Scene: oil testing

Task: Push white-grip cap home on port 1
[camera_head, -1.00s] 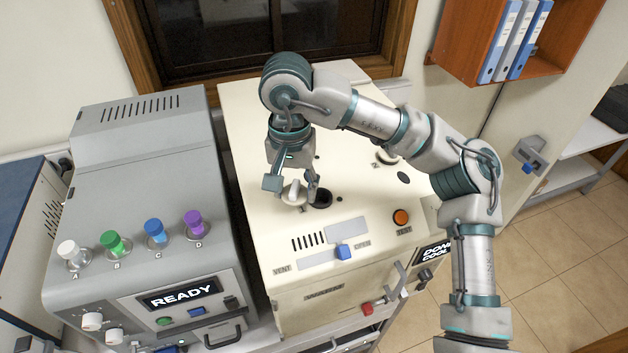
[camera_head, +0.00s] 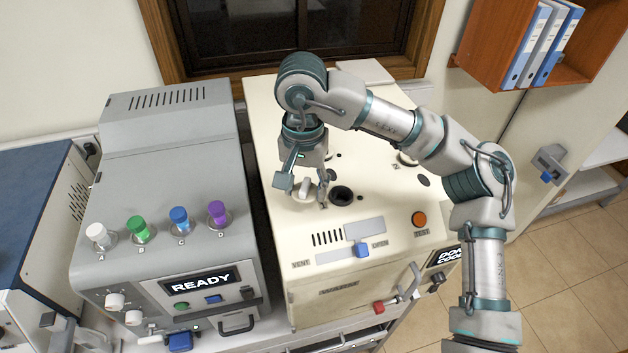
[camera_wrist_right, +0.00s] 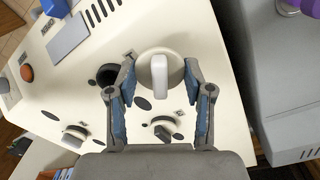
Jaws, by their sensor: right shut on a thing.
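The white-grip cap (camera_head: 305,188) is a pale disc with a raised white bar, at the left of the cream machine's (camera_head: 290,120) top. In the right wrist view the cap (camera_wrist_right: 160,72) lies between my right gripper's (camera_wrist_right: 165,95) two blue-padded fingers, the bar pointing along the jaws. In the head view my right gripper (camera_head: 304,190) comes down from above and is shut on the cap. The port under the cap is hidden, so I cannot tell how deep the cap sits. A dark open port (camera_head: 341,195) lies just right of it. My left gripper is not in view.
A blue slider (camera_head: 361,249) and an orange button (camera_head: 419,219) are on the cream machine's front part. More fittings (camera_head: 408,158) sit behind my right arm.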

